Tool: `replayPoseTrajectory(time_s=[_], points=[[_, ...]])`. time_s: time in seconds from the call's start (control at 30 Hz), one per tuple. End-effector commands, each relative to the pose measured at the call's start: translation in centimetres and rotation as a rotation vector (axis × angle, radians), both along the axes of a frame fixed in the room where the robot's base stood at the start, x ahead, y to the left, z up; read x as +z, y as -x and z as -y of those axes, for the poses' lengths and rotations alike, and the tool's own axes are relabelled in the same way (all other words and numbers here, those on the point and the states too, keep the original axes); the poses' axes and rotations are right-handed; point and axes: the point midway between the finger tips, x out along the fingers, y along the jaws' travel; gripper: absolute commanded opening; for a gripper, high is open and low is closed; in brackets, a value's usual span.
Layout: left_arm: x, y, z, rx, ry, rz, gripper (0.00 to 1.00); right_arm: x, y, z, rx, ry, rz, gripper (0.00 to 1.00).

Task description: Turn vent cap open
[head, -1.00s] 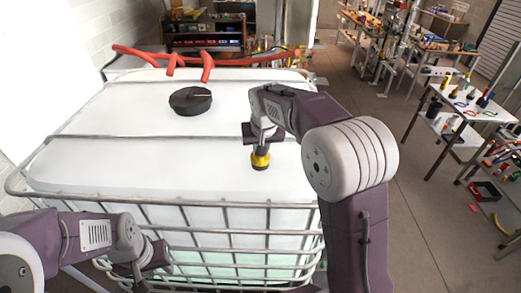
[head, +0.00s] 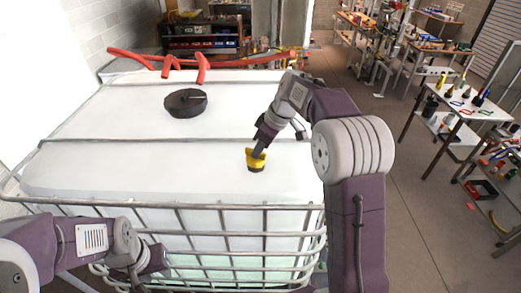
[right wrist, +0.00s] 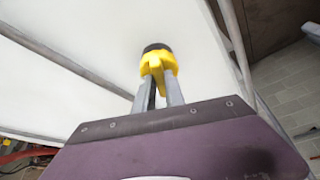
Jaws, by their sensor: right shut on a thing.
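The vent cap (head: 256,161) is yellow with a black base and sits on top of the white tank (head: 120,170), near its front right. My right gripper (head: 258,151) reaches down to it at a slant, with its fingers shut on the yellow part. In the right wrist view the two grey fingers (right wrist: 157,88) close around the raised yellow grip of the cap (right wrist: 158,62). My left gripper (head: 150,265) hangs low at the left in front of the cage; its fingertips are not clear.
A large black lid (head: 186,102) sits on the tank further back. A metal cage (head: 170,207) surrounds the tank, with bars across its top. A red hose (head: 200,66) lies along the back edge. Tables with tools (head: 470,112) stand at the right beyond open floor.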

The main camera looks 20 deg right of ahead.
Motion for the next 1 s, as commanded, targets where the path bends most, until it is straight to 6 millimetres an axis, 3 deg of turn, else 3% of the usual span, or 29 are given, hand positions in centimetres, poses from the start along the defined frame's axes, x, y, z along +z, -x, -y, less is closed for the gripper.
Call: replayPoseTrajectory(time_s=[0.5, 1.0], points=[[0.44, 0.01, 0.0, 0.0, 0.0, 0.0, 0.36, -0.22, -0.17, -0.13, 0.379, -0.002, -0.002, 0.0], [0.46, 0.0, 0.0, 0.0, 0.0, 0.0, 0.36, -0.33, -0.11, -0.15, 0.487, -0.002, -0.006, 0.0]])
